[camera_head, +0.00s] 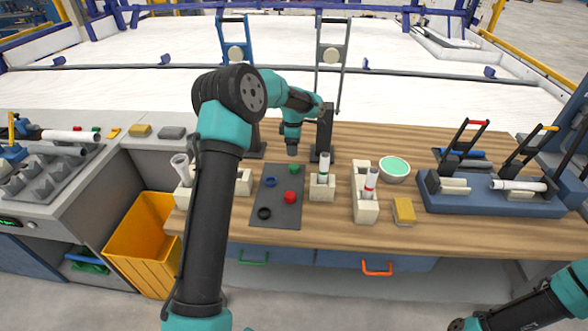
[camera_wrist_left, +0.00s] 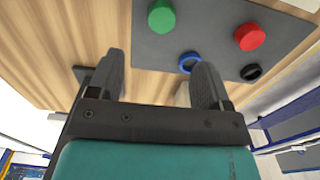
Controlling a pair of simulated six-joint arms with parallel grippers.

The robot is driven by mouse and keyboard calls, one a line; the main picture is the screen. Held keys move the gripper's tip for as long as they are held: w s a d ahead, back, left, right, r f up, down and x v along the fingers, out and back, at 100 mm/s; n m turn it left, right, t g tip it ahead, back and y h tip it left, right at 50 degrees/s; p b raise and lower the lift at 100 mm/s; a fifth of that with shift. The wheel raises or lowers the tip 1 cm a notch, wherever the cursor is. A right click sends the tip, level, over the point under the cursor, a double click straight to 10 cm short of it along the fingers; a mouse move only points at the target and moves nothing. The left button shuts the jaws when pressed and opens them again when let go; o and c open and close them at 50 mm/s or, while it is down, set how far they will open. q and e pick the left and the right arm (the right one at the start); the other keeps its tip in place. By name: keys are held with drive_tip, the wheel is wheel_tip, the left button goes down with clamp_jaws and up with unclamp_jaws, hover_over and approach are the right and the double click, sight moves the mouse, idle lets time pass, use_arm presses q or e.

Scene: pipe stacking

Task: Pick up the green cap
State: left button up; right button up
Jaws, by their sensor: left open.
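The green cap (camera_head: 294,168) lies on the far right part of a dark grey mat (camera_head: 278,220) on the wooden table. It also shows at the top of the left wrist view (camera_wrist_left: 161,17). My left gripper (camera_head: 292,152) is just above and beyond the cap in the head view, pointing down. In the left wrist view the fingers (camera_wrist_left: 161,78) are apart with nothing between them, and the cap lies ahead of the gap, not between them. My right gripper is not visible; only part of my right arm shows at the lower right.
The mat also holds a red cap (camera_head: 290,197), a blue ring (camera_head: 270,181) and a black ring (camera_head: 264,213). Cream holders with upright pipes (camera_head: 323,166) stand to the right. A yellow sponge (camera_head: 403,211) and a bowl (camera_head: 394,167) lie further right. A yellow bin (camera_head: 150,245) stands left.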

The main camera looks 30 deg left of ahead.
use_arm(q)
hover_over(294, 166)
drive_tip(key=shift+a+f, duration=0.15)
drive_tip(key=shift+f, duration=2.5)
drive_tip(key=shift+f, duration=0.1)
drive_tip(key=shift+d+f, duration=0.2)
drive_tip(key=shift+f, duration=2.3)
drive_tip(key=shift+c, duration=0.3)
drive_tip(key=c, duration=0.9)
